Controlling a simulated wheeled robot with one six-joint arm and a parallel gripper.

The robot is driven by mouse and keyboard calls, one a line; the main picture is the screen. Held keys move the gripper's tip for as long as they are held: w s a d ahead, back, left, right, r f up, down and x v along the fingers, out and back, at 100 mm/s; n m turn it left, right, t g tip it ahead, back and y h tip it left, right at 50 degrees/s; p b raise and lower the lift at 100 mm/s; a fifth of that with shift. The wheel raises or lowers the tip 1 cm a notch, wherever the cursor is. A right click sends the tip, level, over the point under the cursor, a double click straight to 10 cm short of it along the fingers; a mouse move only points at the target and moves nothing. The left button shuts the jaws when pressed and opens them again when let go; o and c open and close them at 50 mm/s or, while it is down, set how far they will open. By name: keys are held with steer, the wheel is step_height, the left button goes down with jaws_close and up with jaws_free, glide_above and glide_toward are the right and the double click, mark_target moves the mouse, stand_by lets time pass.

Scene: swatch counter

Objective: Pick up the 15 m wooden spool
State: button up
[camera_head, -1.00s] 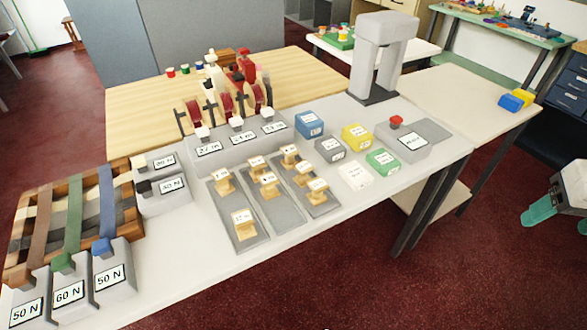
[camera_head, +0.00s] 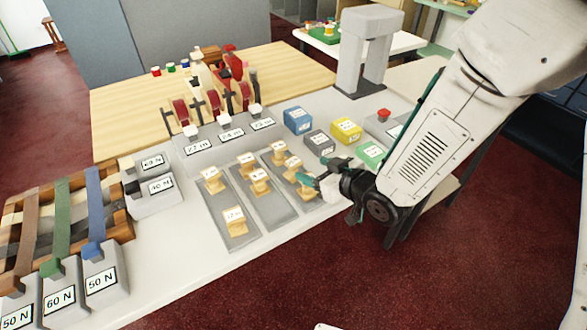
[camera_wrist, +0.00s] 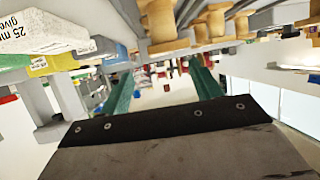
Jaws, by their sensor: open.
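Several small wooden spools with white top labels stand on three grey trays. The left tray's front spool (camera_head: 235,220) reads about 12 m. Its rear spool (camera_head: 213,180), the middle tray's front spool (camera_head: 260,181) and the right tray's front spool (camera_head: 305,186) have labels too small to read, so I cannot tell which is 15 m. My gripper (camera_head: 330,198) is open and empty, beside the right tray's front end, close to its front spool and partly overlapping it. In the wrist view my gripper's green fingers (camera_wrist: 164,78) are apart, with a spool (camera_wrist: 166,25) above them.
Blue (camera_head: 297,120), grey (camera_head: 319,142), yellow (camera_head: 345,130) and green (camera_head: 370,154) labelled blocks stand behind my gripper. A grey machine (camera_head: 368,50) rises at the back. Ribbon holders (camera_head: 100,280) fill the left. The counter front (camera_head: 180,272) is clear.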

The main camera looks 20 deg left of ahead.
mark_target(295, 163)
steer(key=x, duration=0.7)
steer(key=shift+a, duration=0.4)
steer(key=c, duration=1.1)
